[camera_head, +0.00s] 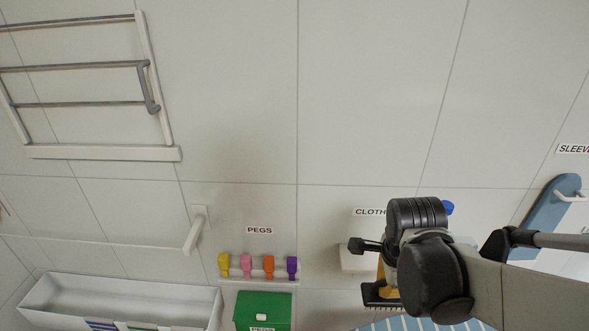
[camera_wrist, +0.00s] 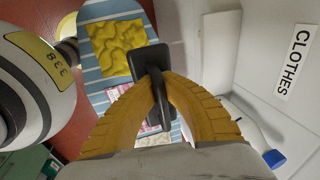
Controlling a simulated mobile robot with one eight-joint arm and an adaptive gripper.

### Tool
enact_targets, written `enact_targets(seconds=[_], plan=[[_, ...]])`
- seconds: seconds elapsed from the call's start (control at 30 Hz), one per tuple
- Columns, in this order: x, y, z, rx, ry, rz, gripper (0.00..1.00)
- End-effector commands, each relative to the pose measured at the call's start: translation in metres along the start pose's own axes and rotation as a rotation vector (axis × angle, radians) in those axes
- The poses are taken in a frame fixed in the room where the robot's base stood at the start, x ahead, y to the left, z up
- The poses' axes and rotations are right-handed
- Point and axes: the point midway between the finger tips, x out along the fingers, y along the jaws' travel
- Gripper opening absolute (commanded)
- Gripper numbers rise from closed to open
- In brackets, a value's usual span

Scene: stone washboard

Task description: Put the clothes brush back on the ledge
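My gripper (camera_wrist: 157,95) has its yellow fingers closed around a dark handle, which I take to be the clothes brush (camera_wrist: 145,62). In the head view the dark toothed edge of the brush (camera_head: 380,296) shows below my gripper, in front of the wall. The white ledge (camera_head: 354,258) is on the wall under a label reading "CLOTH…", partly hidden behind my gripper and arm. In the wrist view the "CLOTHES" label (camera_wrist: 294,62) is on the wall at right. The brush appears held away from the wall, over the striped board; its exact gap to the ledge cannot be told.
A blue-capped item (camera_wrist: 274,157) is near the wall. A blue-striped board (camera_wrist: 91,50) with yellow cloth (camera_wrist: 125,42) lies below. Several coloured pegs (camera_head: 247,266) stand on a ledge left of my gripper, above a green box (camera_head: 262,309). A white trough (camera_head: 120,290) is at lower left.

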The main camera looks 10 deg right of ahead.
Motion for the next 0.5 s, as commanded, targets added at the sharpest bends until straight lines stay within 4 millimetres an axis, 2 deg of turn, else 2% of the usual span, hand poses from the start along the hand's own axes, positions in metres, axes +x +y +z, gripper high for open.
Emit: enact_targets(seconds=[0.5], plan=[[0.032,-0.142,-0.002,0.000,0.000,0.000,0.00]])
